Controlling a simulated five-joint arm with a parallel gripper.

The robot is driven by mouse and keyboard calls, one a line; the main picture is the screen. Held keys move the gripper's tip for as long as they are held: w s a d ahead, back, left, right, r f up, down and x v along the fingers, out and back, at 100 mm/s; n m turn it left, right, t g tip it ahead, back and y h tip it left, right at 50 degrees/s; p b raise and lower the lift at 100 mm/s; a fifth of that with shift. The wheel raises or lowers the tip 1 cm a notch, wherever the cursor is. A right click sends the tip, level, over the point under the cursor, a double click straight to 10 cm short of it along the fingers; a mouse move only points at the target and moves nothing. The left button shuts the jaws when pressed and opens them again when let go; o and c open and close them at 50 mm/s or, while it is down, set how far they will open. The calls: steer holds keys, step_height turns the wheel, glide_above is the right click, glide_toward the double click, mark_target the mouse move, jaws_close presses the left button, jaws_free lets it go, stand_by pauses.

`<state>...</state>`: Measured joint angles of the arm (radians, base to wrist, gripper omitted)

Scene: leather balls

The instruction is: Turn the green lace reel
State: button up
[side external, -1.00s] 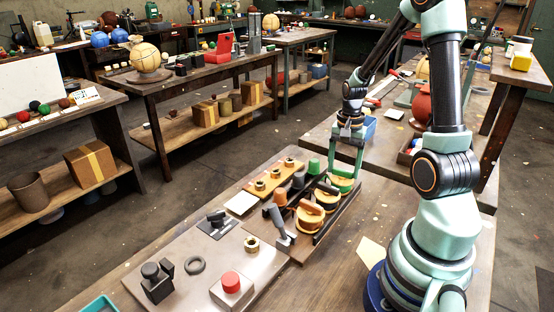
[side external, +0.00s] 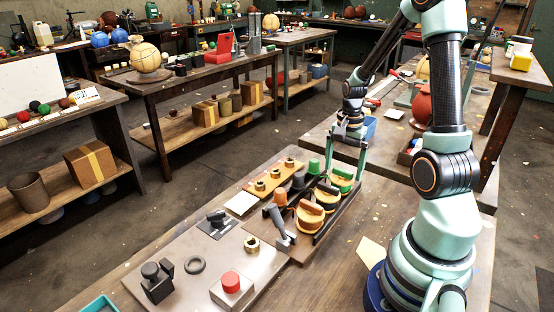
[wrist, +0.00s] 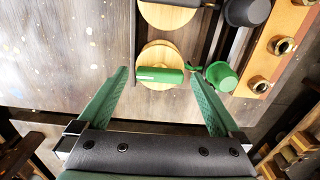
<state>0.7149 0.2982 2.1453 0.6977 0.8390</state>
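The green lace reel is a pale wooden disc with a green bar handle across its top (wrist: 160,75); it also shows in the side view (side external: 341,183) at the far end of a dark rack. My gripper (wrist: 159,72) is open, with its two green fingers to either side of the reel in the wrist view. The bar lies crosswise between the fingertips, with a gap at each end. In the side view my gripper (side external: 348,168) points down at the reel. I cannot tell how high the tips are above it.
A green cup-like piece (wrist: 221,76) stands close beside the right finger. A dark cup (wrist: 247,10) and a wooden strip with brass rings (wrist: 283,45) lie beyond it. Bare tabletop is on the left in the wrist view.

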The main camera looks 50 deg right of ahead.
mark_target(343, 170)
step_height(343, 170, up, 12)
stand_by(0.7)
steer(key=w+a+r+n+t, duration=0.1)
steer(key=a+r+n+t, duration=0.1)
steer(key=a+n, duration=0.7)
steer(key=w+a+r+n+t, duration=0.1)
steer(key=a+r+n+t, duration=0.2)
steer(key=a+n, duration=0.5)
steer(key=a, duration=0.6)
steer(key=shift+r+n+t, duration=0.3)
steer(key=shift+r+n, duration=0.05)
steer(key=shift+n, duration=0.05)
